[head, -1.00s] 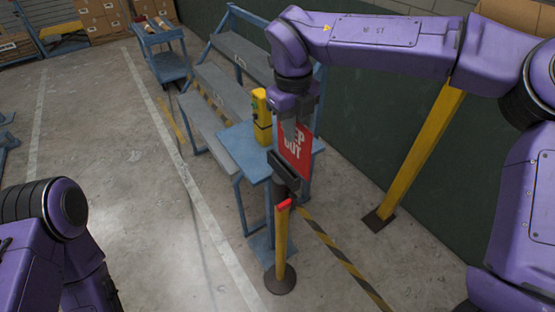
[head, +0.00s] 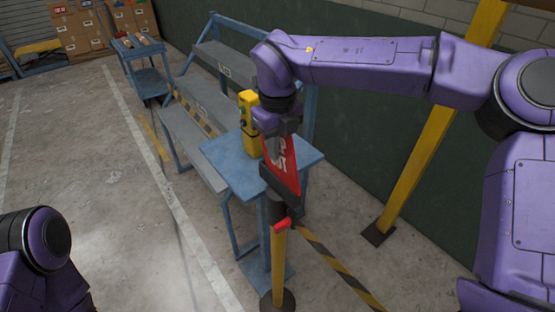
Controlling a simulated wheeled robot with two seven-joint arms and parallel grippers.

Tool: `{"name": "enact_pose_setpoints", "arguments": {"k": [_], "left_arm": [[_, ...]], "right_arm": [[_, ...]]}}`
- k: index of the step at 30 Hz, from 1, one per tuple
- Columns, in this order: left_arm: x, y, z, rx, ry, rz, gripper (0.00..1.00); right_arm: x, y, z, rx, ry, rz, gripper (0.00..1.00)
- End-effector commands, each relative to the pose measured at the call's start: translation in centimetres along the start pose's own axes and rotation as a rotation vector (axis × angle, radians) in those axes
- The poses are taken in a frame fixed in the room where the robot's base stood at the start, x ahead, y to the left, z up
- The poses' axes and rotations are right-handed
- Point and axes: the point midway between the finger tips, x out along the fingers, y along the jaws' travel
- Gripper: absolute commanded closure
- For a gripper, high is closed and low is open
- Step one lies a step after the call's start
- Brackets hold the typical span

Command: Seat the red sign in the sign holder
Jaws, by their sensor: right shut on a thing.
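The red sign (head: 281,160) with white lettering hangs below my right gripper (head: 282,130), which is shut on its upper part. The sign is seen obliquely and its lettering is partly covered. A dark bracket (head: 279,187), which looks like the sign holder, lies at the sign's lower edge. It is above and close to the red cap of a yellow post (head: 279,260). I cannot tell whether the sign's edge is inside the bracket or only in front of or behind it. My left arm shows at the lower left, but its gripper is out of view.
A blue table (head: 228,165) bearing a yellow device (head: 248,138) stands just behind the sign. Grey stepped shelves (head: 190,135) extend beyond it. A striped belt (head: 335,265) runs from the post to the lower right. A slanted yellow column (head: 415,160) stands right. Floor at left is clear.

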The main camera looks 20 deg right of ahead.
Motion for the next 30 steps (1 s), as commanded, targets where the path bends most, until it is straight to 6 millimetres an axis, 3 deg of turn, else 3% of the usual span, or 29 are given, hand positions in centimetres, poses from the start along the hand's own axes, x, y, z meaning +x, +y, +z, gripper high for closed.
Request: {"name": "enact_pose_setpoints", "arguments": {"k": [3, 6, 17, 30], "left_arm": [[-0.1, 0.0, -0.1, 0.000, 0.001, 0.000, 0.57], [0.0, 0.0, -0.1, 0.000, 0.001, 0.000, 0.57], [0.1, 0.0, 0.0, 0.000, 0.001, 0.000, 0.57], [0.3, 0.0, 0.1, 0.000, 0.000, 0.000, 0.57]], "right_arm": [[0.8, 0.1, -0.5, 0.000, 0.028, 0.002, 1.00], [0.9, 0.1, -0.5, 0.000, 0.030, 0.002, 0.64], [0.4, 0.0, -0.4, 0.002, 0.027, -0.001, 0.64], [-10.1, 0.1, -0.1, 0.002, 0.015, -0.001, 0.64]]}}
